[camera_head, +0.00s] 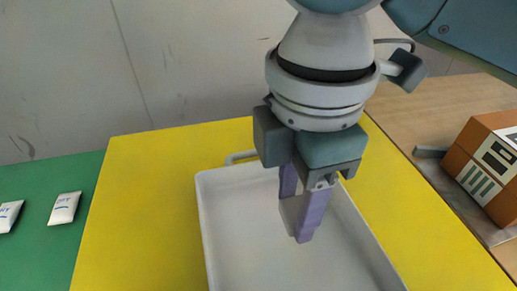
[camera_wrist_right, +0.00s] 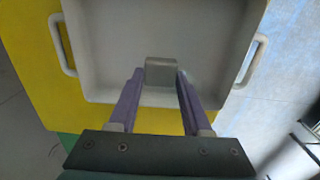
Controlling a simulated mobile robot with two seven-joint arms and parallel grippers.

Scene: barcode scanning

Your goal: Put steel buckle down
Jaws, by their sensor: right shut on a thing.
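My right gripper (camera_head: 302,225) points down over the white tray (camera_head: 208,230) and is shut on the steel buckle (camera_head: 288,210). The buckle is a small grey piece, partly hidden by the purple fingers in the head view. In the wrist view the buckle (camera_wrist_right: 161,72) shows between the two fingertips of the right gripper (camera_wrist_right: 160,78), with the tray's pale floor (camera_wrist_right: 150,28) beyond it. I cannot tell the exact gap between buckle and floor. The visible part of the tray is empty. My left gripper is not in view.
The tray stands on a yellow surface (camera_head: 150,200). A green surface with white packets (camera_head: 65,208) lies to the left. A brown table at right holds an orange-brown box (camera_head: 482,165). Tray handles (camera_wrist_right: 62,45) stick out at both ends.

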